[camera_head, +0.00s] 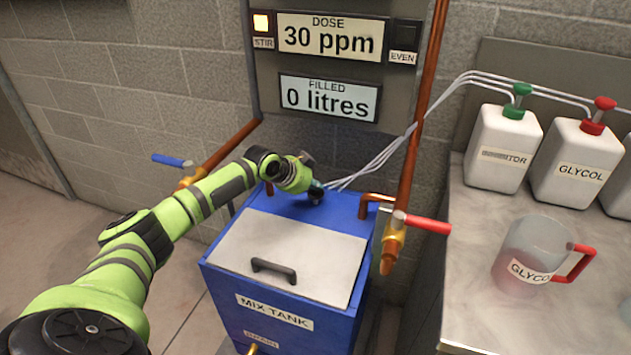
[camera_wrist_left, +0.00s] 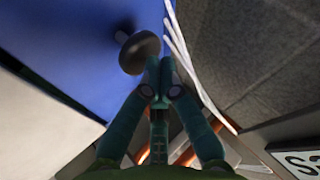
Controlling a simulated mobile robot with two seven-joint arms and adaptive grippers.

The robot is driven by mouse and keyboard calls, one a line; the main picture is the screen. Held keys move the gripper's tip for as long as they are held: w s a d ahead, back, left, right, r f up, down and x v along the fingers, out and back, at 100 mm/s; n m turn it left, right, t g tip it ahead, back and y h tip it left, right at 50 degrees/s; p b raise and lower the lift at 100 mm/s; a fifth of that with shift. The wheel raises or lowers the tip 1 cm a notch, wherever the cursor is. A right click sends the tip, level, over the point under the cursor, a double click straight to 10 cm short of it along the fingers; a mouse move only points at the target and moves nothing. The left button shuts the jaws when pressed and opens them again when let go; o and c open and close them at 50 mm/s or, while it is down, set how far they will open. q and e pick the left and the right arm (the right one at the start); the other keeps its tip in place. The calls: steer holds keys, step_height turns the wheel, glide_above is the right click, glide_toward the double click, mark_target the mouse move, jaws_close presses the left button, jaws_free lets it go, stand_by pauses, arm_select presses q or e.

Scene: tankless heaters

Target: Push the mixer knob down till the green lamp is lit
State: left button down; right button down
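The mixer knob (camera_wrist_left: 138,52) is a dark, round mushroom-shaped knob on the blue top of the mix tank (camera_head: 280,320). My left gripper (camera_head: 316,192) is low over the back of the tank top. In the left wrist view, my left gripper's fingertips (camera_wrist_left: 162,75) are together with nothing between them, right beside the knob's rim; I cannot tell whether they touch. In the head view the gripper covers the knob's area. The STIR lamp (camera_head: 262,23) glows pale yellow. The EVEN lamp (camera_head: 404,29) is dark. My right gripper is out of view.
The panel reads 30 ppm (camera_head: 329,38) and 0 litres (camera_head: 328,98). Copper pipes, a blue-handled valve (camera_head: 170,160) and a red-handled valve (camera_head: 425,224) flank the tank. Thin pale tubes run behind the gripper. Jugs (camera_head: 503,147) and a pitcher (camera_head: 530,255) stand on the right counter.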

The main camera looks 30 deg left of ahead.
mark_target(314, 193)
arm_select(q)
steer(key=shift+s+f+b, duration=0.15)
steer(key=shift+f+b, duration=0.15)
steer(key=shift+f, duration=0.5)
stand_by(0.4)
steer(key=shift+r+p, duration=2.6)
steer(key=shift+r, duration=0.55)
step_height(314, 193, up, 5)
steer(key=p, duration=0.4)
